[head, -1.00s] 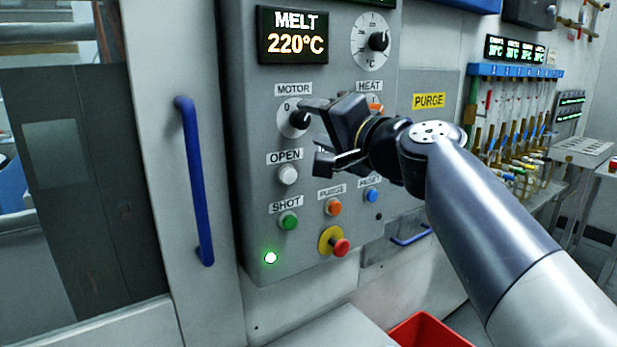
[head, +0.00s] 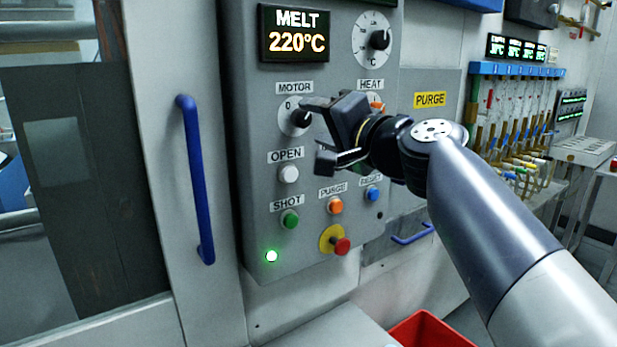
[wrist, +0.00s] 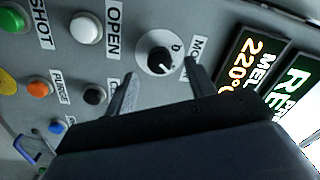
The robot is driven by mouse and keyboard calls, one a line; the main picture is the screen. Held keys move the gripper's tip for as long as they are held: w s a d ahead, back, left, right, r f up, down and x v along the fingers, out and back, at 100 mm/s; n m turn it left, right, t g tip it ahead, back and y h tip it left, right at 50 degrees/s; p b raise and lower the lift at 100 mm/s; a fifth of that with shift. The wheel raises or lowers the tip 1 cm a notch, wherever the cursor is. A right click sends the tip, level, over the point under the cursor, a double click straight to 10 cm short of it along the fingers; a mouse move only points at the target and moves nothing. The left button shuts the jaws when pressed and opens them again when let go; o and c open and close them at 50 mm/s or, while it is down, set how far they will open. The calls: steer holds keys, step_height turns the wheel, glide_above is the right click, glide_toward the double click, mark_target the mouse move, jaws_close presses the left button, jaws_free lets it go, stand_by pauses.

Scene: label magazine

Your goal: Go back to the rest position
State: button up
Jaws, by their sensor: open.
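My gripper (head: 312,132) is open and empty in front of the grey control panel (head: 262,235), beside the MOTOR knob (head: 290,126) in the head view. In the wrist view, my gripper (wrist: 160,80) shows its two fingers apart, with the black MOTOR knob (wrist: 160,62) on its white dial beyond the gap between them. I cannot tell from these views whether a fingertip touches the knob.
The panel has a white OPEN button (head: 288,174), a green SHOT button (head: 290,219), an orange PURGE button (head: 335,205) and a red emergency stop (head: 341,246). A blue door handle (head: 197,180) stands left. A red bin (head: 430,332) is below.

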steer(key=v, duration=0.8)
steer(key=x, duration=1)
steer(key=shift+w+a+p, duration=0.2)
steer(key=shift+p, duration=0.2)
steer(key=shift+w+a, duration=0.1)
steer(key=shift+w, duration=0.1)
steer(key=shift+s+n, duration=0.15)
steer(key=shift+n, duration=0.95)
steer(key=n, duration=0.4)
steer(key=shift+r+n, duration=0.1)
steer(key=shift+n, duration=0.2)
steer(key=n+p, duration=0.1)
steer(key=n, duration=0.2)
steer(key=n+p, duration=0.2)
steer(key=n, duration=0.2)
steer(key=shift+r, duration=0.1)
steer(key=shift+s+d+n, duration=0.1)
steer(key=shift+d+n, duration=0.1)
steer(key=shift+n, duration=0.1)
steer(key=b+v, duration=0.1)
steer(key=v, duration=0.7)
steer(key=shift+b, duration=0.4)
